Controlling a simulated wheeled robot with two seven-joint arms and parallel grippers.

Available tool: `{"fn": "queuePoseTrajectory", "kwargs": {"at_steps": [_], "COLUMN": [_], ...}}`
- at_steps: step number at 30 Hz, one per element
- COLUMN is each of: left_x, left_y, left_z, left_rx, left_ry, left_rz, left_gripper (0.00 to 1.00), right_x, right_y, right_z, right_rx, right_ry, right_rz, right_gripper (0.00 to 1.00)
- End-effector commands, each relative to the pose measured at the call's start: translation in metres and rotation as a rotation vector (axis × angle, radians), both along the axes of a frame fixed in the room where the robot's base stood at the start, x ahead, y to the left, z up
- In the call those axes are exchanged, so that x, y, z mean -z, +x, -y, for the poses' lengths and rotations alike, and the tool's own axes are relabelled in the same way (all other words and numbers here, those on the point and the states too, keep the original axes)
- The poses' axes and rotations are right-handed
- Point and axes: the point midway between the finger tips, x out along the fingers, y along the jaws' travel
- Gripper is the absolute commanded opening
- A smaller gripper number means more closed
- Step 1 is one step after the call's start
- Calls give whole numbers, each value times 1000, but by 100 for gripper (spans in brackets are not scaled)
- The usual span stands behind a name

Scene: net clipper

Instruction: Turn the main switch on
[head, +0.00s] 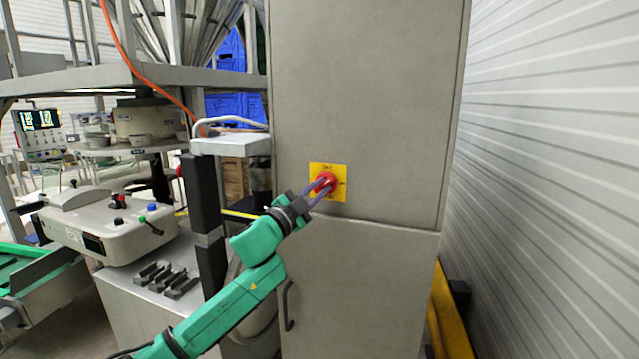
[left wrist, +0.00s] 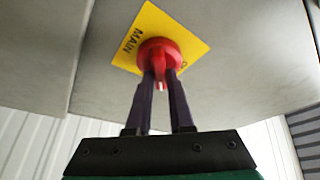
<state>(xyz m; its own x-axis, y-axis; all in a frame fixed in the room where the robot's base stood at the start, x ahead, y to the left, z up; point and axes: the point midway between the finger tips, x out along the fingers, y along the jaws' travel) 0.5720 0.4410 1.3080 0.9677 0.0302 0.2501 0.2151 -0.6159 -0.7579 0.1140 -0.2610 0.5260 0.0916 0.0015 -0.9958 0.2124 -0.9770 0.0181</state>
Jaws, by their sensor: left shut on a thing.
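The main switch (head: 328,181) is a red rotary knob on a yellow square plate (head: 341,170), mounted on the front of a grey cabinet (head: 365,90). My left gripper (head: 322,188) reaches it from the lower left and is shut on the red knob. In the left wrist view the red knob (left wrist: 160,50) sits on the yellow plate (left wrist: 135,40), which reads "MAIN". The two dark fingers (left wrist: 160,78) lie on either side of its handle. The fingertips cover part of the knob, and the rest of the plate's lettering is partly hidden. My right gripper is not in view.
A light grey machine with small knobs (head: 110,222) stands to the left of the cabinet. A dark upright post (head: 205,220) is close to my left arm. A ribbed white wall (head: 550,150) is on the right. A cabinet handle (head: 287,305) sits below the switch.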

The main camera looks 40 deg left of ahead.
Motion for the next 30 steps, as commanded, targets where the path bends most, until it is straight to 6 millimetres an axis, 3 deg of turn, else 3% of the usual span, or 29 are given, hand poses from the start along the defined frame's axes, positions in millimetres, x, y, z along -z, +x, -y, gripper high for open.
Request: {"fn": "queuePoseTrajectory", "kwargs": {"at_steps": [18, 30], "left_x": [-6, -2], "left_y": [0, 0], "left_z": [-1, -1], "left_rx": [0, 0], "left_ry": [514, 671], "left_rz": [-185, -236], "left_gripper": [0, 0], "right_x": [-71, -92], "right_y": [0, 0], "right_z": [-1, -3], "right_rx": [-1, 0], "right_ry": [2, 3], "right_rz": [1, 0], "right_gripper": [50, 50]}}
